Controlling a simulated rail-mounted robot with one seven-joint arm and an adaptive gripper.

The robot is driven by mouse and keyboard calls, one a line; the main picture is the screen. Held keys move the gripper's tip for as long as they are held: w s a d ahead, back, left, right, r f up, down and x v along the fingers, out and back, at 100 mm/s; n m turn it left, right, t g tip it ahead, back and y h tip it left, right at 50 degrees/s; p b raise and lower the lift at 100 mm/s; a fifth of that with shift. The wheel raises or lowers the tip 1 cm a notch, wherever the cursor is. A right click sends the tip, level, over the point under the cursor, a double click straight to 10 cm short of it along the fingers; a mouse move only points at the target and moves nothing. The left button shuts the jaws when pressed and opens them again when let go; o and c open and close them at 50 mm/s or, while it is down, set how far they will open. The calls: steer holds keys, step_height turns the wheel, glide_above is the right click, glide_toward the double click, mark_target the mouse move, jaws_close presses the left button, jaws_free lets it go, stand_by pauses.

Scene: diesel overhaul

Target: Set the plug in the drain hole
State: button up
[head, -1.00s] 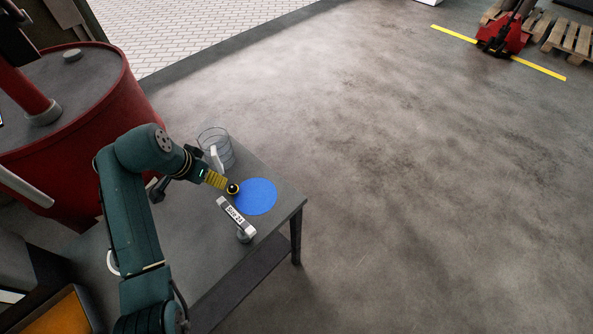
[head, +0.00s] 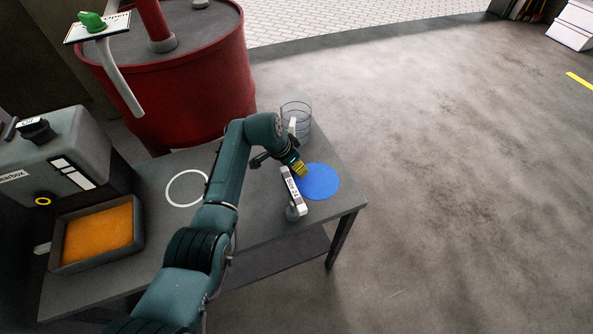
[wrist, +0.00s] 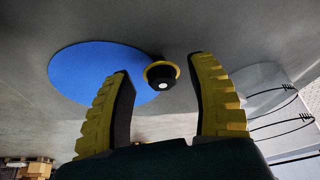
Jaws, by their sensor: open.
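The plug (wrist: 162,75) is dark with a yellow ring and a pale spot on its end. In the wrist view it stands at the edge of the blue disc (wrist: 100,72), between my open fingertips or just beyond them; I cannot tell which. In the head view my gripper (head: 302,171) is at the left edge of the blue disc (head: 320,182) and hides the plug. My gripper also fills the lower wrist view (wrist: 162,82), its yellow fingers apart. The grey gearbox (head: 75,150) at the left has a yellow-ringed round opening (head: 42,201) low on its front, seemingly the drain hole.
A tray with orange contents (head: 141,225) sits below the gearbox. A white ring (head: 187,188) marks the grey table (head: 255,222). A red drum (head: 190,85) stands behind.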

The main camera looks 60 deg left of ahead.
steer(key=shift+x, duration=0.8)
jaws_close()
